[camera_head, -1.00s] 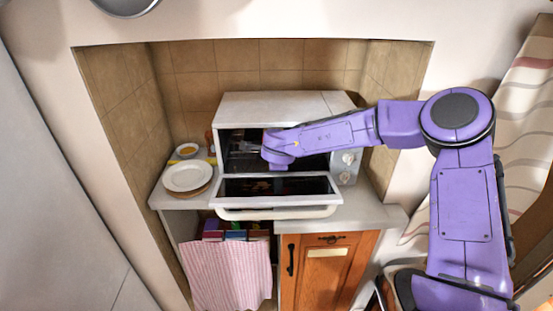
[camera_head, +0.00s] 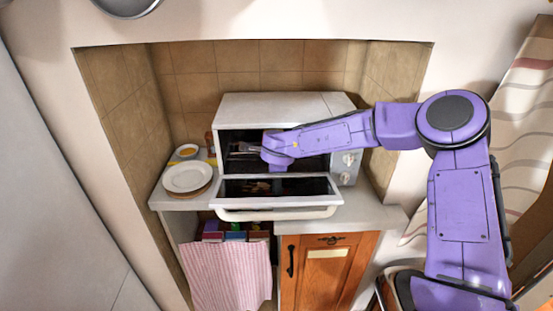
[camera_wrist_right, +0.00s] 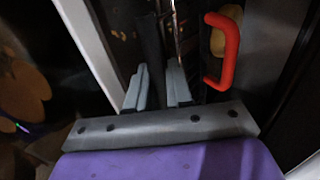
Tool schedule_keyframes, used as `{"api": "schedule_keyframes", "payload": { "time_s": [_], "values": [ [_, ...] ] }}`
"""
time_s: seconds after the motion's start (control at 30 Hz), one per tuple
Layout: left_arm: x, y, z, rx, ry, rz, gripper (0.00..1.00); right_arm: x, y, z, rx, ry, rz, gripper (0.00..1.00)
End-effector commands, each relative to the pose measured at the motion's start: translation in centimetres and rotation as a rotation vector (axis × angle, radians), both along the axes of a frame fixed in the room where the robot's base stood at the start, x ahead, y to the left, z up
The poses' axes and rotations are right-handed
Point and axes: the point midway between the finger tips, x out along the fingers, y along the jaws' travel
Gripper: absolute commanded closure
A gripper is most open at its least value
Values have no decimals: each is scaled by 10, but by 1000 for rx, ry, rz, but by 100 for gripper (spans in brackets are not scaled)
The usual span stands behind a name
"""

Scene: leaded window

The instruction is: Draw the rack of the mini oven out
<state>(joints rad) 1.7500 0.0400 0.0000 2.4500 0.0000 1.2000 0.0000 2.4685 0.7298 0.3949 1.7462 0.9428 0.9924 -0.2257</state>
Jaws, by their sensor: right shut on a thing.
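The white mini oven (camera_head: 270,107) stands on the counter with its glass door (camera_head: 270,188) folded down flat. My right gripper (camera_head: 277,164) is in the oven's opening, above the door, with its fingertips hidden in the head view. A thin grey part of the rack (camera_head: 242,149) shows in the dark cavity left of the gripper. In the right wrist view the two grey fingers (camera_wrist_right: 157,88) are closed around a dark thing, seemingly the rack's front; the grip itself is dim. My left gripper is in neither view.
A red handle (camera_wrist_right: 229,50) is close to the right of the fingers. White plates (camera_head: 188,177) and a small bowl (camera_head: 187,151) stand left of the oven. The oven's knobs (camera_head: 348,159) are on its right. Niche walls close in on both sides.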

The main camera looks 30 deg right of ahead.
Motion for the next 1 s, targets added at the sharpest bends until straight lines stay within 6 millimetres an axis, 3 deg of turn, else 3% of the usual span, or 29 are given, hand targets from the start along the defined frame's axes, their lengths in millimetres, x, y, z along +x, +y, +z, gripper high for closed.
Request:
{"api": "schedule_keyframes", "payload": {
  "time_s": [0.8, 1.0],
  "values": [
    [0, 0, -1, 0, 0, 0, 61, -49, 29, -4, 3, 9, -1, 100],
    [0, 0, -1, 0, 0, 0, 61, -53, 31, -5, 2, 8, 0, 100]
  ]
}}
